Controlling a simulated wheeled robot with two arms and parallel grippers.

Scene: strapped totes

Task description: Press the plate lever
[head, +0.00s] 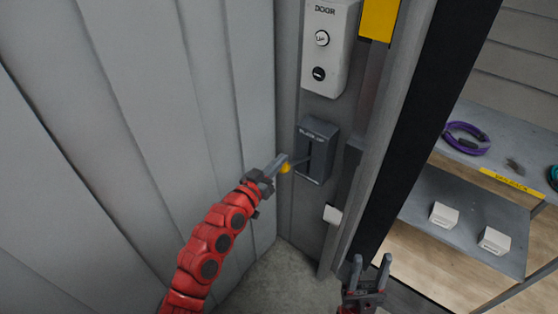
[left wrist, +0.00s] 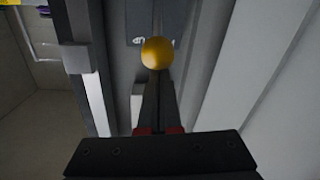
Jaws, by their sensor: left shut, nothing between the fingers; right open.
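The plate lever has a yellow ball knob (head: 285,169) on a thin dark arm, coming out of a slot in a dark box (head: 318,140) on the wall. The box has a label ending in "UP". My left gripper (head: 279,163) is shut and empty, with its tips right at the knob. In the left wrist view the knob (left wrist: 157,53) sits just beyond the tips of the shut fingers (left wrist: 158,85); I cannot tell whether they touch. My right gripper (head: 371,268) is open and empty, low beside the door post.
A white door panel (head: 331,48) with two round buttons is above the lever box. A dark post (head: 415,110) stands to its right. Beyond it are grey shelves (head: 470,210) with white boxes (head: 444,215) and a purple strap coil (head: 467,138). A grey corrugated wall (head: 110,130) fills the left.

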